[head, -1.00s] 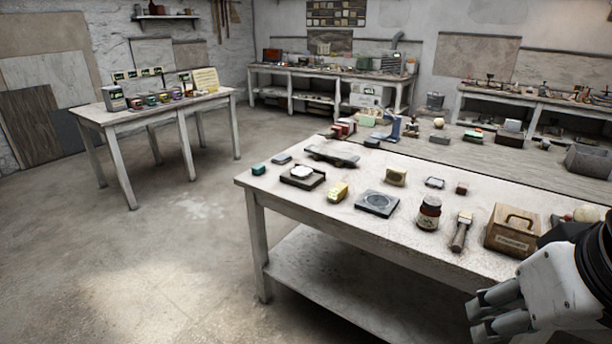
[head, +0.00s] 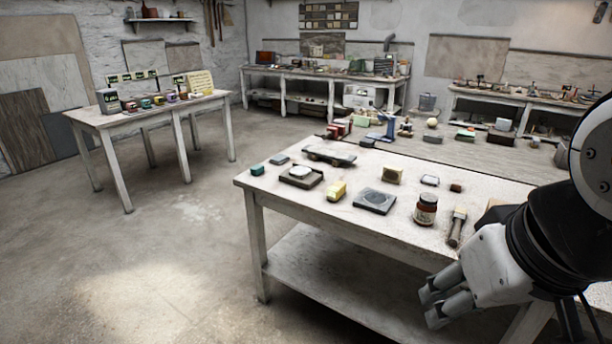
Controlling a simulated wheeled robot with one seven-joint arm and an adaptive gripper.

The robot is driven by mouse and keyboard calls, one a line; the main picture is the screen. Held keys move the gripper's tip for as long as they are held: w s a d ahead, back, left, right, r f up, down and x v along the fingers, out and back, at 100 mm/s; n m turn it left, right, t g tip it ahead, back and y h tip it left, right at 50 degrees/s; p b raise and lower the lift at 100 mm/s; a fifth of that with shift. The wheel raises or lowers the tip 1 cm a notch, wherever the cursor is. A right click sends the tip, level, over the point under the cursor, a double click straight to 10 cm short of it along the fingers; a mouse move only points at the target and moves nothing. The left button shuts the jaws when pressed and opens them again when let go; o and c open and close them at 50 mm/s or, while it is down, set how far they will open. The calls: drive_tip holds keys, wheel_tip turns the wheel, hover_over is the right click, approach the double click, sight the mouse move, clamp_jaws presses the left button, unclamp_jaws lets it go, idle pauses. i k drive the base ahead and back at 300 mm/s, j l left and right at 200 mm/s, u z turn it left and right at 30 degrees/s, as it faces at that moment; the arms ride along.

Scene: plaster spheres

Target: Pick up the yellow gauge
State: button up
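A small yellow block-like thing (head: 336,191), which looks like the yellow gauge, lies on the near worktable (head: 290,205) close to its front edge. It sits between a dark square base with a white round top (head: 301,175) and a grey plate with a round disc (head: 374,201). My gripper (head: 429,309) is at the lower right, in front of the table's front edge and well to the right of the yellow thing. Its two fingers point left with a gap between them, and nothing shows in them.
A dark jar with a label (head: 426,210) and a wooden-handled brush (head: 457,227) stand to the right, near my arm. My arm hides most of the wooden box. The floor (head: 130,270) at left is clear.

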sight(337, 190)
drive_tip(key=i+j+z, duration=0.3)
drive_tip(key=i+j, duration=0.45)
drive_tip(key=i+j+z, duration=0.35)
drive_tip(key=i+j, duration=0.5)
drive_tip(key=j, duration=0.15)
